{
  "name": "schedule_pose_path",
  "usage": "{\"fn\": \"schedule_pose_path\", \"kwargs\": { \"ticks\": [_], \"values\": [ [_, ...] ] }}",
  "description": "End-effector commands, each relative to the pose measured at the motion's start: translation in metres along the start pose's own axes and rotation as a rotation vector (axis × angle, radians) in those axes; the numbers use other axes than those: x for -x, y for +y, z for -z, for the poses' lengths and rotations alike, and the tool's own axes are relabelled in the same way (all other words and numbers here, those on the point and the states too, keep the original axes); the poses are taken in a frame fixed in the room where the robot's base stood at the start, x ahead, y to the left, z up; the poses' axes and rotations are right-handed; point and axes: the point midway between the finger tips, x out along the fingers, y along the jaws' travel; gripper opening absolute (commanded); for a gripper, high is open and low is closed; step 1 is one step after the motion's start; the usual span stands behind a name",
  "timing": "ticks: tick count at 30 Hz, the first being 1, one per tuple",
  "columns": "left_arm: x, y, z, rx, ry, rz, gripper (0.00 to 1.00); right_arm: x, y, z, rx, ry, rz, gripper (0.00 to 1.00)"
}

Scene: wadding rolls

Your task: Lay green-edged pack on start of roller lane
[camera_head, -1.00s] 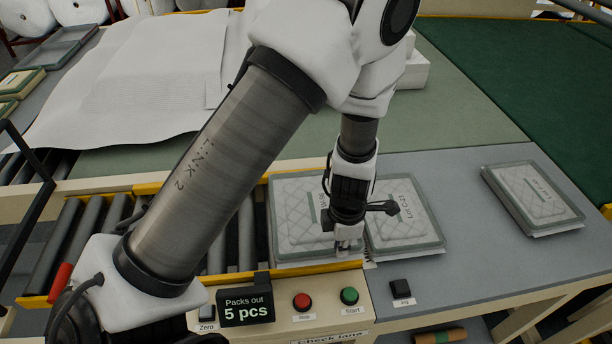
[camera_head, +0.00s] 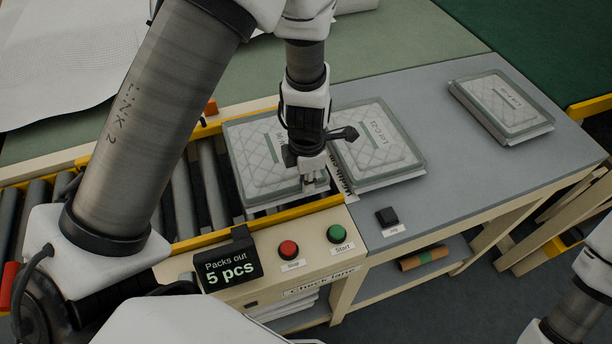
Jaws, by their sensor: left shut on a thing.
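A clear-wrapped quilted pack with a grey-green edge (camera_head: 256,150) lies flat over the rollers at the right end of the roller lane (camera_head: 183,205). My left gripper (camera_head: 312,184) is at this pack's front right corner and is shut on its edge. The gripper and wrist hide part of the pack's right side. A second similar pack (camera_head: 378,140) lies on the grey table just right of the lane, close beside the first. A third pack (camera_head: 500,103) lies farther right on the table. The right gripper is not in view; a piece of my right arm shows at lower right.
A display reading 5 pcs (camera_head: 228,266), a red button (camera_head: 289,250) and a green button (camera_head: 337,234) sit in front of the lane. Yellow rails edge the lane. White sheeting (camera_head: 60,60) lies at back left.

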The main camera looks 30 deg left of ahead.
Motion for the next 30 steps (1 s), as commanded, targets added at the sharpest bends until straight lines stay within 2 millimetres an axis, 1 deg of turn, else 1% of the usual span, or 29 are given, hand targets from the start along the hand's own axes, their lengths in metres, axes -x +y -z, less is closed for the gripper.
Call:
{"fn": "schedule_pose_path", "kwargs": {
  "ticks": [4,7,9,10,18,21,23,26,30],
  "values": [
    [-0.005,0.0,0.0,0.0,0.0,0.0,0.0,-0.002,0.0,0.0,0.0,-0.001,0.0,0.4],
    [-0.005,0.0,0.0,0.0,0.0,0.0,0.0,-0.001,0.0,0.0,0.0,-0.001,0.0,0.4],
    [-0.005,0.0,0.0,0.0,0.0,0.0,0.29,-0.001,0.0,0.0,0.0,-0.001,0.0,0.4],
    [-0.005,0.0,0.0,0.0,0.0,0.0,0.37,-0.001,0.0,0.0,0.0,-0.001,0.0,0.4],
    [-0.005,0.0,0.0,0.0,0.0,0.0,0.37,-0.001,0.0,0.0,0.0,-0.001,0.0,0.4],
    [0.001,0.0,0.0,0.0,-0.001,-0.001,0.37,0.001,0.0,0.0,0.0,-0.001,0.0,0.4],
    [0.01,0.0,0.0,0.0,-0.002,-0.001,0.37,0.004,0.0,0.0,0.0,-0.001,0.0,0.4],
    [0.03,0.001,-0.001,-0.001,-0.004,-0.003,0.37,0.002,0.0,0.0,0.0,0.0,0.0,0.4],
    [0.068,0.001,-0.001,-0.001,-0.006,-0.005,0.37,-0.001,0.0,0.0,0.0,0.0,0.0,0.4]
  ]
}}
